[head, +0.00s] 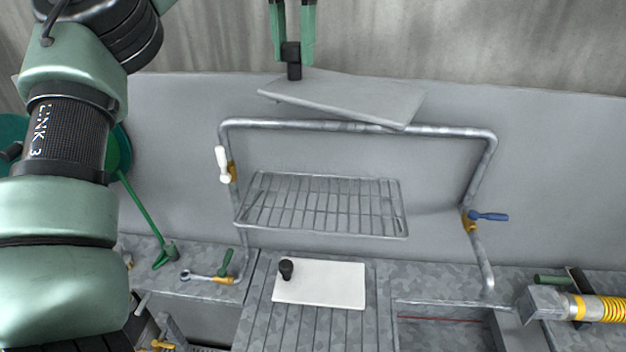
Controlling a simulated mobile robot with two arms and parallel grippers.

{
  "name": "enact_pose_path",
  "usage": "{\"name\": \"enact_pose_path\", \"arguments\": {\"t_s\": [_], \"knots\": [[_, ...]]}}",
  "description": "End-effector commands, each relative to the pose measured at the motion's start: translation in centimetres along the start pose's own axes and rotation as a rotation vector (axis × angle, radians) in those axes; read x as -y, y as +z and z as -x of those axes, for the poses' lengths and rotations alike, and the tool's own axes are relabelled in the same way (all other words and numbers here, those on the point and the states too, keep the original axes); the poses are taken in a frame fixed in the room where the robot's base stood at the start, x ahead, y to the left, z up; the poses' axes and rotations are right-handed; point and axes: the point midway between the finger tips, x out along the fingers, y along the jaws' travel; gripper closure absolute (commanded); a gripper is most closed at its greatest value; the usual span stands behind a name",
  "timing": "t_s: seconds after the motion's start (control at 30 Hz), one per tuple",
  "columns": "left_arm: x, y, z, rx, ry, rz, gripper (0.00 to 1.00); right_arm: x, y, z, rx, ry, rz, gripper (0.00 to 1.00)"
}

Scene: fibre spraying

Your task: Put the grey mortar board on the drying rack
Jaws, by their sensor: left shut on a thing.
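The grey mortar board (350,100) is a flat slab in the upper middle of the head view, in the air and slightly tilted. A black handle (294,70) stands up at its left end. My left gripper (292,48) comes down from the top edge and is shut on that handle. The drying rack (320,205) is a grey wire grid lower in the picture, inside a bent pipe frame. Its grid looks empty. In the picture the board overlaps the top pipe; I cannot tell whether they touch. My right gripper is not in view.
The pipe frame (360,127) has a white-handled valve (223,165) at left and a blue-handled valve (489,216) at right. A white board (320,284) with a black knob lies on the bench below. A yellow-banded hose (598,308) is at lower right.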

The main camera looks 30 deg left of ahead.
Motion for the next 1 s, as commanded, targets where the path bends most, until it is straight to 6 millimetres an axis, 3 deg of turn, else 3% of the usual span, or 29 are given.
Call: {"name": "enact_pose_path", "arguments": {"t_s": [0.03, 0.27, 0.4, 0.6, 0.77, 1.0], "knots": [[-0.1, 0.0, -2.4, -0.005, -0.004, -0.005, 1.0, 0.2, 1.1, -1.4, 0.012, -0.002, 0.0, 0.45], [-0.1, 0.0, -8.5, -0.005, -0.004, -0.005, 1.0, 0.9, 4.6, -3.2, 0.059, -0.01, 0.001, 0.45], [-0.1, -0.1, -12.3, -0.004, -0.003, -0.005, 1.0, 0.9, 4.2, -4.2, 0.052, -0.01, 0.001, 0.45], [-0.1, -0.1, -17.5, -0.004, -0.002, -0.004, 1.0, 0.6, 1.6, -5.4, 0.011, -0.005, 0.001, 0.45], [-0.1, -0.1, -19.9, -0.001, -0.001, -0.004, 1.0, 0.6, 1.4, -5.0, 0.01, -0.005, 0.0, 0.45], [-0.1, -0.1, -22.0, -0.001, 0.0, -0.002, 1.0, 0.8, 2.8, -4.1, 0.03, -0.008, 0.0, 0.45]]}}
